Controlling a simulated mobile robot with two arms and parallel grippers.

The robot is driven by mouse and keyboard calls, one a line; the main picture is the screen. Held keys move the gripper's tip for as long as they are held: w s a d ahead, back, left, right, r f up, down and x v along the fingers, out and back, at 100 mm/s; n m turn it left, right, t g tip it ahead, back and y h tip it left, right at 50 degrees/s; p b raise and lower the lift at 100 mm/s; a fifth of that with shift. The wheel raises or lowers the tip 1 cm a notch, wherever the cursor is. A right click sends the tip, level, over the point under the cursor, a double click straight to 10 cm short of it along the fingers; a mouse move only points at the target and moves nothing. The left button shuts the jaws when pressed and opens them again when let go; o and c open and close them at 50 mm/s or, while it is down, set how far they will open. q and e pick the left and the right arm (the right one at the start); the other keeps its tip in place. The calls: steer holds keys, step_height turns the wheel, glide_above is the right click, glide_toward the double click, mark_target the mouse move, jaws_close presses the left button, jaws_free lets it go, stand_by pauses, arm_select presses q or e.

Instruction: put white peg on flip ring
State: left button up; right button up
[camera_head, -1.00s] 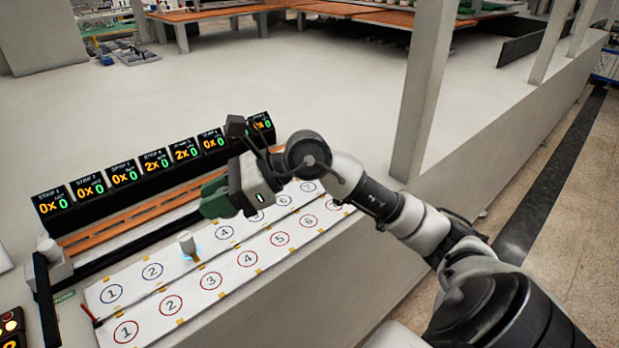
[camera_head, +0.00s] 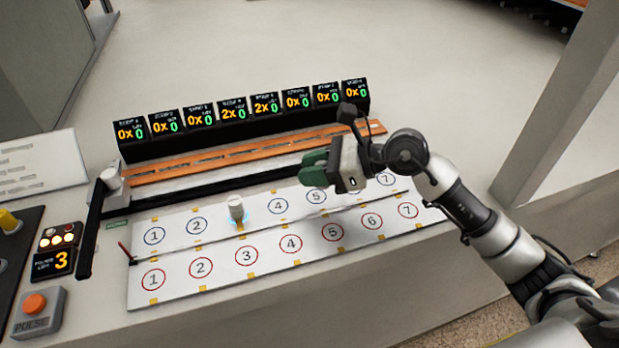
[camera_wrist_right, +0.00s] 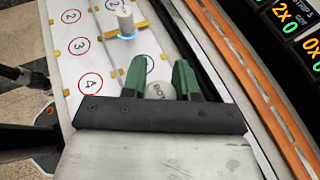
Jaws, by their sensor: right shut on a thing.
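A white peg-like cylinder (camera_head: 235,208) stands upright on the back strip, between blue rings 2 and 4, with a blue glow around its foot. It also shows at the top of the right wrist view (camera_wrist_right: 124,18). My right gripper (camera_head: 312,168) is over the back strip near blue ring 5, to the right of that cylinder and apart from it. My left gripper is not in view.
The back strip (camera_head: 180,226) has blue numbered rings; the front strip (camera_head: 222,283) has red ones. Behind them run a black bar (camera_head: 215,188), an orange rail (camera_head: 165,174) and several counter displays (camera_head: 232,112). A pulse button box (camera_head: 38,312) stands at left.

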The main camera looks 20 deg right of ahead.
mark_target(308, 196)
steer(key=shift+w+a+f, duration=0.3)
steer(key=shift+w+f, duration=0.2)
steer(key=shift+w, duration=0.25)
step_height(308, 196, down, 4)
steer(key=shift+r+p, duration=0.1)
steer(key=shift+p, duration=0.25)
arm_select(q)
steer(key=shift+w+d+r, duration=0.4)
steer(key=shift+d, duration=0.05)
arm_select(e)
steer(key=shift+f, duration=0.25)
steer(key=o, duration=0.5)
steer(key=shift+b, duration=0.3)
steer(key=shift+c, duration=0.2)
steer(key=o, duration=0.5)
steer(key=shift+c, duration=0.2)
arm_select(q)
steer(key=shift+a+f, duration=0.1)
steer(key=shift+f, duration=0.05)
